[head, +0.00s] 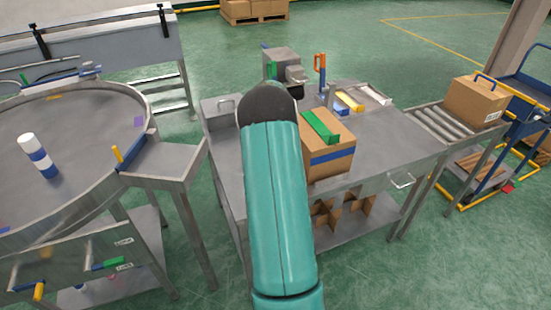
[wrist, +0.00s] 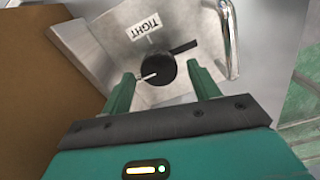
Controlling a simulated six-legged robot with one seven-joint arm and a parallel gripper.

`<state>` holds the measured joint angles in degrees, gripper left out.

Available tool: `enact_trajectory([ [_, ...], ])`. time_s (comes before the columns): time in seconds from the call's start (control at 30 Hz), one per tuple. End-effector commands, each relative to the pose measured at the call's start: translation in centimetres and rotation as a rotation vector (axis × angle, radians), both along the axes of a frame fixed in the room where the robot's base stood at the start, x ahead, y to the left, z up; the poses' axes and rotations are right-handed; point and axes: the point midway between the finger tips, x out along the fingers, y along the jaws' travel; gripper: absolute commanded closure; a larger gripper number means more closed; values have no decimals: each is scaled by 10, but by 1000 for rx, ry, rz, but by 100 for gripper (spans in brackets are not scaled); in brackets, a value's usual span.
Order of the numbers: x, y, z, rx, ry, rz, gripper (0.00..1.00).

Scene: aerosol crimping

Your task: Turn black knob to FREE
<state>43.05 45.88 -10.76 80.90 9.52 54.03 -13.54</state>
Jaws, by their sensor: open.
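In the wrist view the black knob (wrist: 160,68) sits on a light metal panel (wrist: 105,30). A short white mark on it points to the lower left, and a dark bar sticks out toward the upper right. A white label reading TIGHT (wrist: 144,25) appears upside down above the knob. I see no FREE label. My gripper (wrist: 160,72) is open, with one green finger on each side of the knob; I cannot tell whether they touch it. In the head view my teal arm hides the gripper and the knob.
A metal handle (wrist: 229,38) curves close to the right finger. A brown cardboard surface (wrist: 35,75) lies close on the left. In the head view a carton (head: 333,165) with a green bar (head: 320,127) stands right of my arm, and a round table (head: 80,120) stands left.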

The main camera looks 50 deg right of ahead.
Motion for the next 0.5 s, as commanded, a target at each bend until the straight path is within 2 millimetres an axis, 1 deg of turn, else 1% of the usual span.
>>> enact_trajectory([
  [0.13, 0, 0, 4, 0, 0, 0, 39],
  [0.23, 0, 0, 15, -1, -1, 0, 39],
  [0.37, 1, 0, 40, -3, -2, 1, 39],
  [0.5, 1, 0, 72, -3, -3, 0, 39],
])
